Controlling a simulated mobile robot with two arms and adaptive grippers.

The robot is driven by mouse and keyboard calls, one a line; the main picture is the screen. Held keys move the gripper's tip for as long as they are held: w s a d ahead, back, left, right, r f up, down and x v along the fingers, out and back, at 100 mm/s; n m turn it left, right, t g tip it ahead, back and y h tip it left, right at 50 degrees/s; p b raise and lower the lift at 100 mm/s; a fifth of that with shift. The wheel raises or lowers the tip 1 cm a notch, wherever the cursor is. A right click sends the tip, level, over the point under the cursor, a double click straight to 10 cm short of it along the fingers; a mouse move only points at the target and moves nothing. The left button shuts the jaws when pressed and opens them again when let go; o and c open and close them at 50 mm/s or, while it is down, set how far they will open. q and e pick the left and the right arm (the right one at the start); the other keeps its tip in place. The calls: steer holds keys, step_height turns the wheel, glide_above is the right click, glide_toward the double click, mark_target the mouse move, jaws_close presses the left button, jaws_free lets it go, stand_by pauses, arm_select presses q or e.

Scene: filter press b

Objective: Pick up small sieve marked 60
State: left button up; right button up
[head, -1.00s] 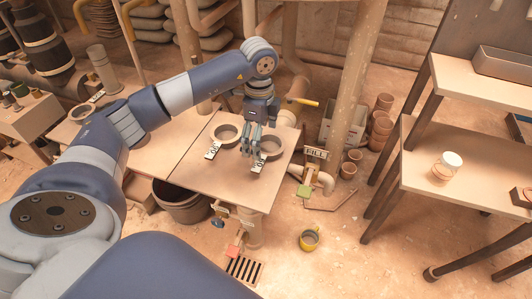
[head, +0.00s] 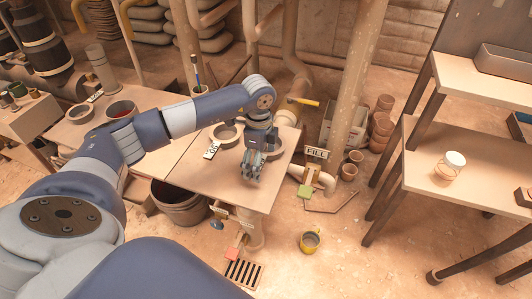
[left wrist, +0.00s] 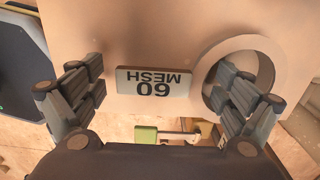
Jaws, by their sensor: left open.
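The sieve marked 60 shows in the left wrist view as a round ring (left wrist: 265,50) with a pale tag (left wrist: 154,86) reading "60 MESH" upside down. In the head view its ring (head: 276,147) is partly behind my left gripper, and its tag is hidden. My left gripper (head: 252,176) is over the tabletop near the front edge. In the left wrist view my left gripper (left wrist: 162,82) is open, one finger on each side of the tag. Its right finger overlaps the ring's opening; contact cannot be told. My right gripper is not in view.
A second sieve (head: 226,134) with a tag (head: 211,150) lies on the same table (head: 197,170), to the left. A "FILL" sign (head: 317,153) and pipes stand right of the table. A yellow mug (head: 310,240) is on the floor.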

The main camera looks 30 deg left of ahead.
arm_select(q)
steer(key=c, duration=1)
steer(key=shift+o, duration=0.2)
